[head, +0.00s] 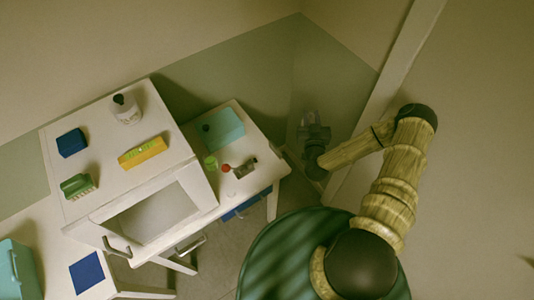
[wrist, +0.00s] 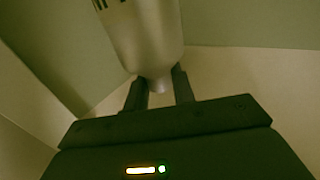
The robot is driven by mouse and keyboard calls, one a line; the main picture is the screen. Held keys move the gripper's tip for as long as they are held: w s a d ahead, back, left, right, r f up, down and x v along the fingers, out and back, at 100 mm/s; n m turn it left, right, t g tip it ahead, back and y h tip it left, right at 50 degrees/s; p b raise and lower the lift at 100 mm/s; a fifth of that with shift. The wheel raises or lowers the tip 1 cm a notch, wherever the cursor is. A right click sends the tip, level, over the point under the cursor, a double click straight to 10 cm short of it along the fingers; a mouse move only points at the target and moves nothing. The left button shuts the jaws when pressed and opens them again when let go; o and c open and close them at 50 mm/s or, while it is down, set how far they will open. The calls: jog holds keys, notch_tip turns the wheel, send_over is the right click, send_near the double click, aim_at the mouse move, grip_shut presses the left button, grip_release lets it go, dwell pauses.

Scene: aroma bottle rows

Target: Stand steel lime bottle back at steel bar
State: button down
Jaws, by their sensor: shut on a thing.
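A steel-grey bottle (wrist: 145,35) with dark markings fills the top middle of the wrist view. Its narrow end sits between the fingers of my gripper (wrist: 160,88), which is shut on it. In the head view my gripper (head: 312,135) is beyond the right end of the small white table, near the wall corner; the bottle there is too dark and small to make out clearly. No lime marking can be read on it. A small grey piece (head: 246,168) with a red round thing (head: 226,168) beside it is on the small table; I cannot tell whether it is the steel bar.
The small table (head: 262,178) also holds a teal box (head: 222,129) and a light green item (head: 210,162). A taller white cabinet (head: 95,150) bears a white bottle with dark cap (head: 127,112), a yellow box (head: 142,152), a blue block (head: 71,142) and a green brush (head: 77,186).

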jog(key=shift+s+a+r, duration=0.15)
jog(key=shift+s+a, duration=0.05)
jog(key=shift+s, duration=0.2)
jog(key=y+b, duration=0.1)
jog(key=w+a+n+y+b, duration=0.1)
jog(key=b, duration=0.1)
jog(key=shift+w+r, duration=0.2)
jog(key=shift+r, duration=0.05)
jog(key=s+a+r+n+g+y+b, duration=0.2)
jog(key=a+n+g+y+b, duration=0.5)
jog(key=b, duration=0.4)
jog(key=s+a+r+n+g+y+b, duration=0.2)
jog(key=a+n+g+y+b, duration=0.5)
jog(key=b, duration=0.5)
jog(key=shift+s+n+g+y+b, duration=0.3)
jog(key=shift+s+n+y, duration=0.2)
jog(key=shift+s+y, duration=0.35)
notch_tip(320, 180, down, 6)
jog(key=shift+f, duration=0.15)
